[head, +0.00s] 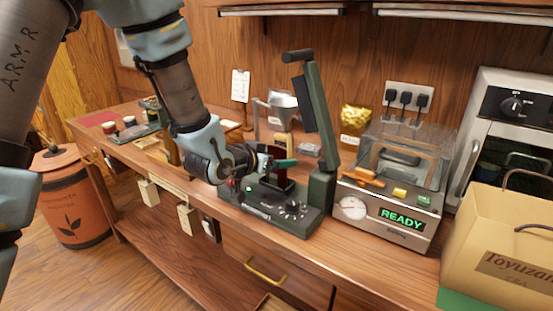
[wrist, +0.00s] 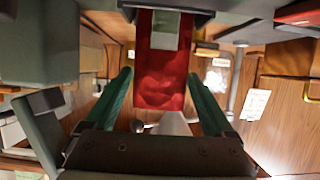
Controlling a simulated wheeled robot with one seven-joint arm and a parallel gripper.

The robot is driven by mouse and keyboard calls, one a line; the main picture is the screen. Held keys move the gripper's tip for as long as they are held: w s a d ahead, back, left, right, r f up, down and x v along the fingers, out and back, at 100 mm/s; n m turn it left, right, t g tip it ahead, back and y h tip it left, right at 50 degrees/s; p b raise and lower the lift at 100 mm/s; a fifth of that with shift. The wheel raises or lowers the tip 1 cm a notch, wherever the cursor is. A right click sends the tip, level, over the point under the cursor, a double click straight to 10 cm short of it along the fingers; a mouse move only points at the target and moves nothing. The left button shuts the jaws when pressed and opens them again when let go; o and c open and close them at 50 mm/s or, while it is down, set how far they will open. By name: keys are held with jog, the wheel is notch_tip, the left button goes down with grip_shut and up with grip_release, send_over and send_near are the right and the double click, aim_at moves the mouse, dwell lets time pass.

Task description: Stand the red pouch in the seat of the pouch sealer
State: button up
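The dark green pouch sealer (head: 262,207) stands on the counter with its lever (head: 322,120) raised. The red pouch (head: 283,183) is at the sealer's seat, partly hidden by my gripper. In the wrist view the pouch (wrist: 160,85) is upright between my fingers, with a pale patch near the sealer end. My gripper (head: 280,163) is at the pouch, with its green fingers one on each side. In the wrist view the fingers look spread, with a narrow gap at the left. Contact at the right is hard to tell. The pouch's foot is not clearly visible.
Behind stand a funnel stand (head: 282,112) and a gold bag (head: 355,118). An orange bin (head: 68,205) is far left.

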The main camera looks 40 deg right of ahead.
jog(key=shift+o, duration=0.7)
jog(key=b+v, duration=0.3)
jog(key=v, duration=0.5)
jog(key=shift+a, duration=0.3)
jog(key=shift+b+v, duration=1.1)
jog(key=shift+b, duration=0.2)
jog(key=shift+d+r, duration=0.1)
jog(key=shift+r, duration=0.05)
